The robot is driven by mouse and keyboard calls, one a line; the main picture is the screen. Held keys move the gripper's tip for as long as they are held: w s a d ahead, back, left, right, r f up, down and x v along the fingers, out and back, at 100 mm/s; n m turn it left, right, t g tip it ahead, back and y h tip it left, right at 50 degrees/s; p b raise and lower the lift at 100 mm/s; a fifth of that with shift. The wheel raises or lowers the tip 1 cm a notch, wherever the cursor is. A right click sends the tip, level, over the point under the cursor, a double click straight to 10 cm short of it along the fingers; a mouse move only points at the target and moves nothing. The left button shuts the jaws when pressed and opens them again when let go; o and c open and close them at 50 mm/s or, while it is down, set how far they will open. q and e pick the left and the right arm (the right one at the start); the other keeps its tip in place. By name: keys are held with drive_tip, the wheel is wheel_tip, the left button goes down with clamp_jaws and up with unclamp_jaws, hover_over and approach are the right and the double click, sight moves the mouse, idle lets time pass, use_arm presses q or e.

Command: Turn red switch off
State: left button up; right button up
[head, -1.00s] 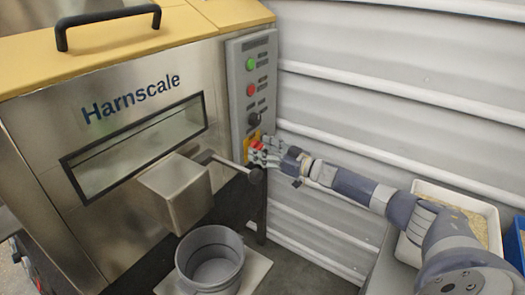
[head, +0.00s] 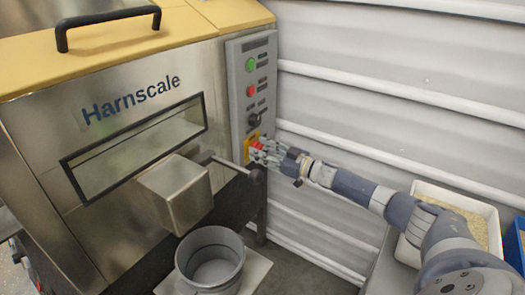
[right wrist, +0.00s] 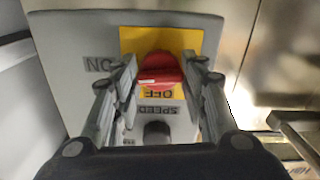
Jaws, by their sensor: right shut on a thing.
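The red switch (right wrist: 158,70) is a rotary knob on a yellow plate (right wrist: 190,40), low on the machine's grey control panel (head: 237,85). It also shows in the head view (head: 257,144), partly covered by fingers. My right gripper (right wrist: 160,72) is shut on the knob, one finger on each side. In the head view my right gripper (head: 262,149) reaches the panel from the right. In the upside-down wrist view, the ON label (right wrist: 98,64) is left of the plate and OFF (right wrist: 160,93) lies below the knob. A pale mark shows on the knob's lower left. My left gripper is not in view.
Above the switch are a black speed knob (head: 253,119), a red button (head: 251,91) and a green button (head: 251,65). A lever (head: 232,164) juts out beside my fingers. A grey bucket (head: 210,260) stands below the spout (head: 177,195). A corrugated wall (head: 400,100) is close behind my arm.

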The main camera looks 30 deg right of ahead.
use_arm(q)
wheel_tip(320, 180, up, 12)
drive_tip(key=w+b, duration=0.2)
drive_tip(key=b, duration=0.1)
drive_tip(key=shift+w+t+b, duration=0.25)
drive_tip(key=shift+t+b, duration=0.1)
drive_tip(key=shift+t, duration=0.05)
use_arm(e)
drive_tip(key=shift+a+f+n, duration=0.1)
drive_tip(key=shift+n, duration=8.3)
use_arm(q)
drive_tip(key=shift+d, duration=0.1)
use_arm(e)
drive_tip(key=o, duration=1.1)
drive_tip(key=shift+c, duration=0.2)
drive_tip(key=shift+s, duration=0.1)
drive_tip(key=v, duration=1.1)
drive_tip(key=shift+s, duration=0.4)
